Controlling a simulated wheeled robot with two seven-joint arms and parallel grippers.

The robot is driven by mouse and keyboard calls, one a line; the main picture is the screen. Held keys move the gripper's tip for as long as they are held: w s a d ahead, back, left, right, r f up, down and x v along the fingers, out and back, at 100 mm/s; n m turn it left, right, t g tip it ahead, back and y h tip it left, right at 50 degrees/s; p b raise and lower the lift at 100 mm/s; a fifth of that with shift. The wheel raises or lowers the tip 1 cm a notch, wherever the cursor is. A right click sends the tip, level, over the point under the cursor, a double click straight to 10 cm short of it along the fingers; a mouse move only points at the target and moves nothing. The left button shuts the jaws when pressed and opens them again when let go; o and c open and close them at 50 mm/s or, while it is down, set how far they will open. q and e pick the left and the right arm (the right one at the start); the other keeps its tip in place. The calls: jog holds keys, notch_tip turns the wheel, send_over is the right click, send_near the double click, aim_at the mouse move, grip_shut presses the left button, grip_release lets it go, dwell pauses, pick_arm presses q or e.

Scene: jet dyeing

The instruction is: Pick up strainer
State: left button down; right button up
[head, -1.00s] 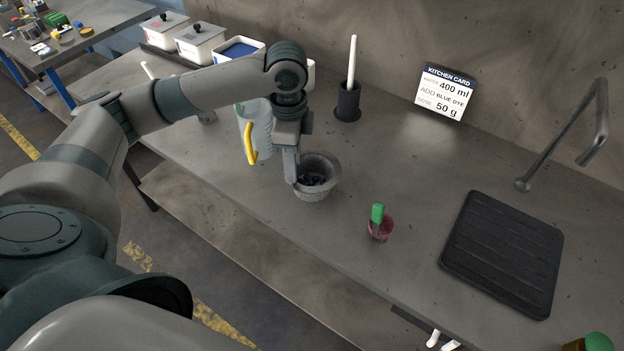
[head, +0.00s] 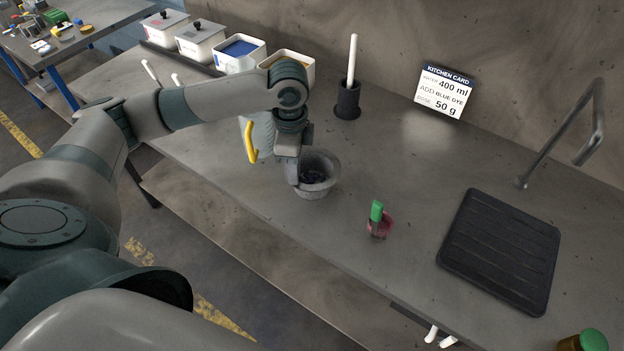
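The strainer is most likely the grey, bowl-shaped vessel (head: 318,187) with dark contents, standing on the counter in the middle of the head view. My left gripper (head: 297,184) points down at its left rim. The fingers overlap the rim, and I cannot tell whether they are closed on it. My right gripper is out of the picture.
A pitcher with a yellow handle (head: 251,142) stands behind my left wrist. A red cup with a green-topped item (head: 377,213) is to the right. A black ribbed mat (head: 500,250) lies by the tap (head: 568,140). A black holder (head: 347,100) with a white stick and white bins (head: 240,54) stand at the back.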

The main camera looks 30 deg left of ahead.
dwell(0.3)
pick_arm(q)
jog(key=shift+r+b, duration=0.3)
jog(key=shift+r, duration=0.2)
jog(key=r, duration=0.1)
jog(key=r+b, duration=0.1)
jog(key=r, duration=0.1)
jog(key=shift+w+d+r, duration=0.15)
jog(key=shift+d, duration=0.2)
jog(key=w+d+r+b, duration=0.2)
jog(key=d+r, duration=0.4)
jog(key=d, duration=0.4)
jog(key=shift+d+r+b, duration=0.4)
